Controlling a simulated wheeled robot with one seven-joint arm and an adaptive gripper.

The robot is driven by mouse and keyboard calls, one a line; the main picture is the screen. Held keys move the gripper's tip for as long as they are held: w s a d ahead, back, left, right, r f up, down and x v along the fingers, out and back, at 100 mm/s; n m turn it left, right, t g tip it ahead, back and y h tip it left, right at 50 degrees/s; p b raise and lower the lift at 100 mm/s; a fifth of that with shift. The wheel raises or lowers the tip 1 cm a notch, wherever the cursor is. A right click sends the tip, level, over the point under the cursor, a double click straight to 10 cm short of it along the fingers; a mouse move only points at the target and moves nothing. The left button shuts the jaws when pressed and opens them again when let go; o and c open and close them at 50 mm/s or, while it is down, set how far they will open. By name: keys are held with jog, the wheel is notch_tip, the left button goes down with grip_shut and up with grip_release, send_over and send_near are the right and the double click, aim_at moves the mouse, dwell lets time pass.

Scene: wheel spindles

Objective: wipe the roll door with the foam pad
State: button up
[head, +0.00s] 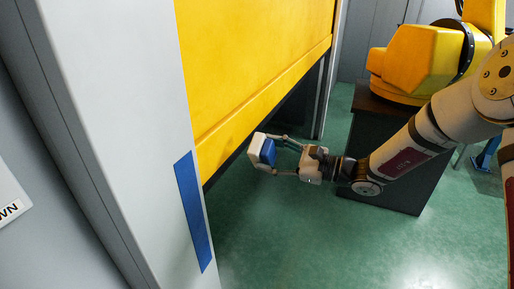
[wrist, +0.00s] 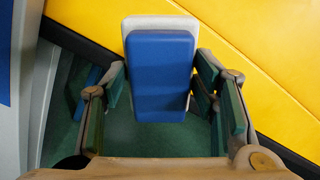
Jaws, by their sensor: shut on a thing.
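The roll door (head: 255,62) is a large yellow panel in the head view, with its dark lower edge hanging above the green floor. It also fills the top and right of the wrist view (wrist: 270,40). The foam pad (wrist: 161,75) is a blue block with a pale layer behind it. In the head view the pad (head: 267,152) is beside the lower edge of the door. My gripper (head: 272,153) is shut on the pad, with one finger on each side of it. I cannot tell whether the pad touches the door.
A pale door post (head: 130,120) with a blue strip (head: 194,212) stands left of the door. A yellow machine (head: 418,62) sits on a dark cabinet (head: 395,150) behind my arm. The green floor (head: 290,235) is clear below the gripper.

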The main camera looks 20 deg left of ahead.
jog(key=a, duration=0.2)
jog(key=a+f, duration=0.1)
jog(key=a, duration=0.4)
jog(key=shift+w+f+b, duration=0.3)
jog(key=shift+f+b, duration=0.05)
jog(key=shift+b, duration=0.05)
jog(key=shift+a, duration=0.95)
dwell(0.8)
jog(key=shift+w, duration=0.15)
jog(key=shift+w+d+b, duration=0.15)
jog(key=shift+w+b, duration=0.45)
jog(key=shift+w, duration=0.4)
jog(key=shift+w+d+b, duration=0.1)
jog(key=shift+w+b, duration=0.45)
jog(key=shift+w, duration=0.4)
jog(key=shift+a, duration=0.1)
jog(key=shift+s, duration=0.1)
jog(key=shift+s, duration=0.1)
